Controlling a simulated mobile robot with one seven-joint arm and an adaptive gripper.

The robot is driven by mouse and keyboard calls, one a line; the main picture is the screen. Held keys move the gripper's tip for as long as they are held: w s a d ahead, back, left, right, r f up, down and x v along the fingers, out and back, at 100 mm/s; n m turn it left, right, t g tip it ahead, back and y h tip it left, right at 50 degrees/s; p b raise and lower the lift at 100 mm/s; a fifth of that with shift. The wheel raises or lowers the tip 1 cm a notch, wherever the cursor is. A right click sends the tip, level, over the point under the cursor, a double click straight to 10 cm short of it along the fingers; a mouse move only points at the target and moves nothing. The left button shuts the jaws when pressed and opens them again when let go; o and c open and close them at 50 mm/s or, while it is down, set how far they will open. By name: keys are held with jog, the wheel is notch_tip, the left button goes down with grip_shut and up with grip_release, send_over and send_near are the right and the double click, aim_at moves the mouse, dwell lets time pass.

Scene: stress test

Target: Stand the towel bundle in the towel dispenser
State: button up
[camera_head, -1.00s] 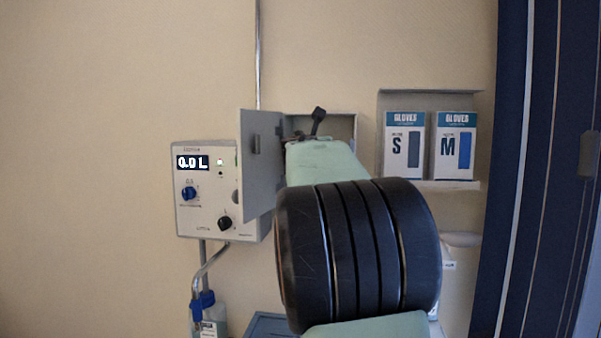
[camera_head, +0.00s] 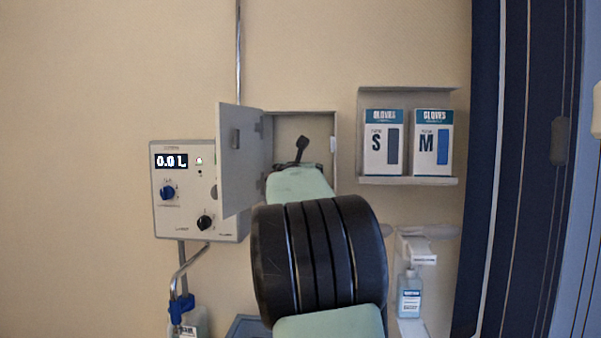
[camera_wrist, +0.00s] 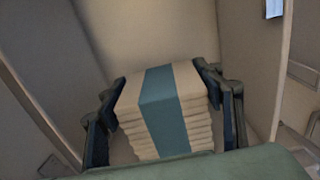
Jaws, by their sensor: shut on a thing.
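The towel bundle (camera_wrist: 165,95) is a stack of folded cream towels with a teal band, seen in the wrist view. My gripper (camera_wrist: 160,88) is shut on it, with one dark finger at its left side and one at its right. The towel dispenser (camera_head: 321,125) appears to be the pale grey wall box with its door (camera_head: 240,158) swung open to the left. In the head view my gripper shows as a dark piece at the box's opening. My arm hides the bundle there. Pale walls surround the bundle in the wrist view; whether it touches them I cannot tell.
A control unit (camera_head: 223,222) with a display hangs left of the open door. Two glove boxes (camera_head: 383,150) (camera_head: 432,150) stand on a shelf (camera_head: 408,181) to the right. A bottle (camera_head: 410,300) sits lower right, and a dark blue curtain (camera_head: 500,120) edges the right.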

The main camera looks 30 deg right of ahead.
jog(key=shift+f, duration=0.15)
jog(key=o, duration=1.2)
jog(key=b+v, duration=0.2)
jog(key=v, duration=1)
jog(key=shift+b, duration=0.35)
